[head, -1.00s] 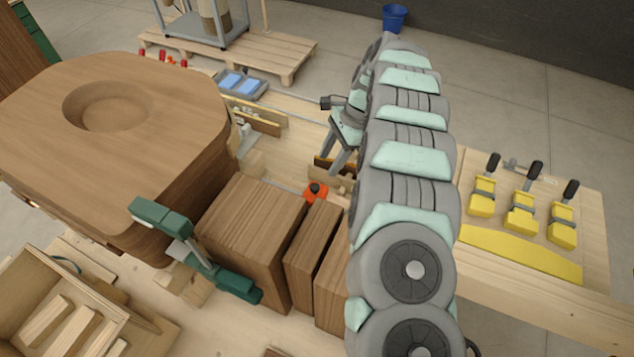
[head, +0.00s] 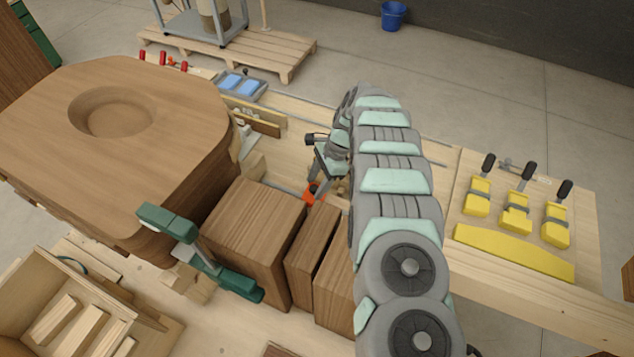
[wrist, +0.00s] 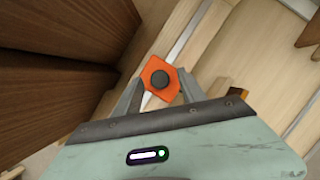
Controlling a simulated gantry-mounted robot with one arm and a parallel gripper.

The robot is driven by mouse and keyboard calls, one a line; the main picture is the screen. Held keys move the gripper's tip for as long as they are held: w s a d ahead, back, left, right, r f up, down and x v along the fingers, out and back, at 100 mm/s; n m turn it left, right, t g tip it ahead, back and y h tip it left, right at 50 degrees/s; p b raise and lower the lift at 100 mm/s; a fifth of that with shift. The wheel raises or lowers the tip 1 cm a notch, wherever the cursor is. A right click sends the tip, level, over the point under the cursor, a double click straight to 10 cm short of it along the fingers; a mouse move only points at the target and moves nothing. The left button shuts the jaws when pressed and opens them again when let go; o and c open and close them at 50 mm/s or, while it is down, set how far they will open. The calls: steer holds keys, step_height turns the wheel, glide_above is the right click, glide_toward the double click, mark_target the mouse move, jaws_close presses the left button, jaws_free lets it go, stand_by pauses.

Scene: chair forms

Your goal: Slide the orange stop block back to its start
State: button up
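The orange stop block (wrist: 158,81), with a round black knob on top, sits on a thin metal rail (wrist: 188,36) in the wrist view. It also shows in the head view (head: 313,191), partly hidden by my gripper, just behind the gap between the dark wooden blocks. My gripper (wrist: 156,92) is over the block, with one finger on each side of it and the fingers spread. Whether the fingers touch the block I cannot tell. In the head view my gripper (head: 318,182) reaches down to the block from behind.
Large brown wooden blocks (head: 250,225) stand close in front of the stop block; their walls fill the left of the wrist view. A green clamp (head: 200,250) stands at the left. Yellow clamps (head: 516,215) lie on a board at the right.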

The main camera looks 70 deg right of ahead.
jaws_close()
stand_by(1.2)
